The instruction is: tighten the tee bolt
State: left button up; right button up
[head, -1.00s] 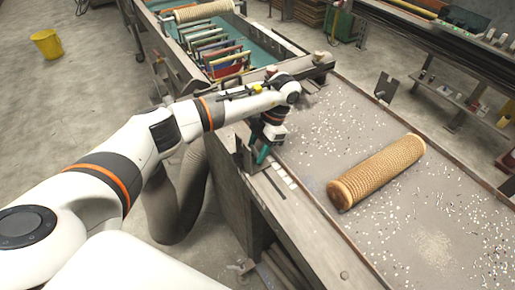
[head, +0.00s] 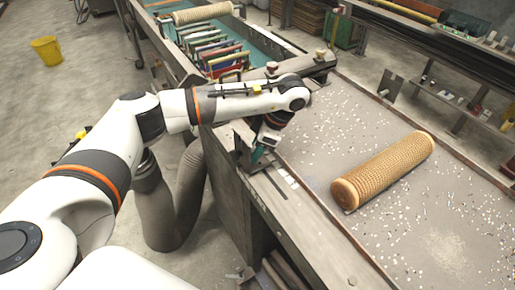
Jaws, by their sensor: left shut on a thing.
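My left gripper (head: 259,155) points down at the left edge of the metal table, beside a dark upright bracket (head: 241,146). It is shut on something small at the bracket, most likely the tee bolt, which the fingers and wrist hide. A teal part shows at the fingertips. I cannot make out the bolt's shape or how far it is turned. My right gripper is not in view.
A tan mesh tube (head: 384,171) lies on the table (head: 330,120) among scattered pale chips. A clamp bar (head: 305,66) crosses the table's far end. Coloured frames (head: 218,50) stand in a bin behind. A grey hose (head: 190,190) hangs below my arm.

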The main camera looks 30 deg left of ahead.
pick_arm(q)
jog(key=shift+r, duration=0.1)
dwell(0.3)
jog(key=o, duration=1)
